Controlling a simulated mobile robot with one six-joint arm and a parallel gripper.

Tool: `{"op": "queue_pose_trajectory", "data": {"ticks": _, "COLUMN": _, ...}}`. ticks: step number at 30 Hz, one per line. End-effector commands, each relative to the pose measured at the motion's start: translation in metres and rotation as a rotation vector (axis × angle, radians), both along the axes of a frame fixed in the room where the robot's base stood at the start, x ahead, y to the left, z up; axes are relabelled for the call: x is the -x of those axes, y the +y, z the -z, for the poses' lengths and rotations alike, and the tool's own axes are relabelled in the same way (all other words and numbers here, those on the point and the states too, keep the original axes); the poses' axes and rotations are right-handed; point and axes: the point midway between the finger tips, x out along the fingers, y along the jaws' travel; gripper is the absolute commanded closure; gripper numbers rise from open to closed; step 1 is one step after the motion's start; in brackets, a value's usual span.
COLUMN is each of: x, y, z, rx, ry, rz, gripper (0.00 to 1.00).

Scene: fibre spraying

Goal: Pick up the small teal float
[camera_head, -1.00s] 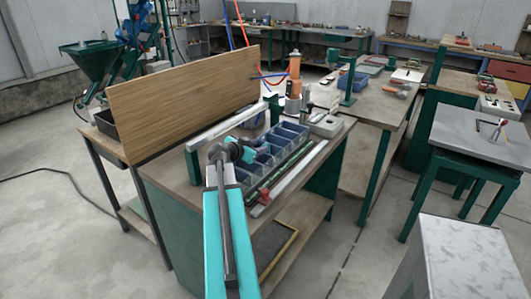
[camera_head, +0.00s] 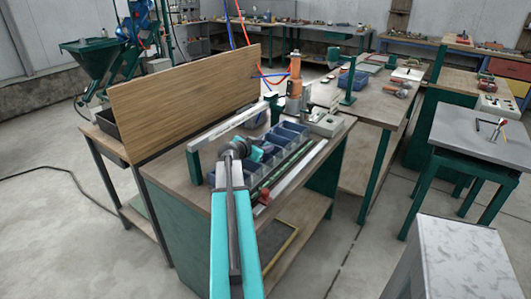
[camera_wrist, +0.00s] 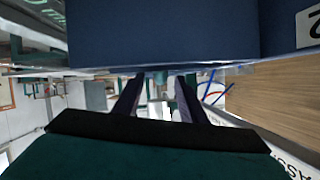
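I cannot make out the small teal float in either view. My gripper (camera_wrist: 157,98) shows in the wrist view with its two dark fingers apart and only background between them. In the head view, my arm reaches over the near workbench, and its wrist end is beside a row of blue bins (camera_head: 287,134). The arm hides part of the row and the fingertips. A large blue surface (camera_wrist: 160,30) fills the top of the wrist view, close to the fingers.
A tall wooden board (camera_head: 185,95) stands along the workbench's left side. A light rail (camera_head: 235,128) on green posts runs beside the bins. A grey box with controls (camera_head: 325,124) and an orange upright tool (camera_head: 294,88) stand at the far end. A long bar (camera_head: 290,178) lies on the right.

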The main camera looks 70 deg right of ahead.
Motion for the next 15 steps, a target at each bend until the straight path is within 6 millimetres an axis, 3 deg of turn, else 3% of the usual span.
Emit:
{"op": "queue_pose_trajectory", "data": {"ticks": 7, "x": 0.004, "y": -0.026, "z": 0.007, "rx": 0.0, "ry": 0.001, "rz": 0.001, "gripper": 0.62}}
{"op": "queue_pose_trajectory", "data": {"ticks": 15, "x": 0.007, "y": -0.036, "z": 0.013, "rx": 0.0, "ry": -0.001, "rz": 0.001, "gripper": 0.62}}
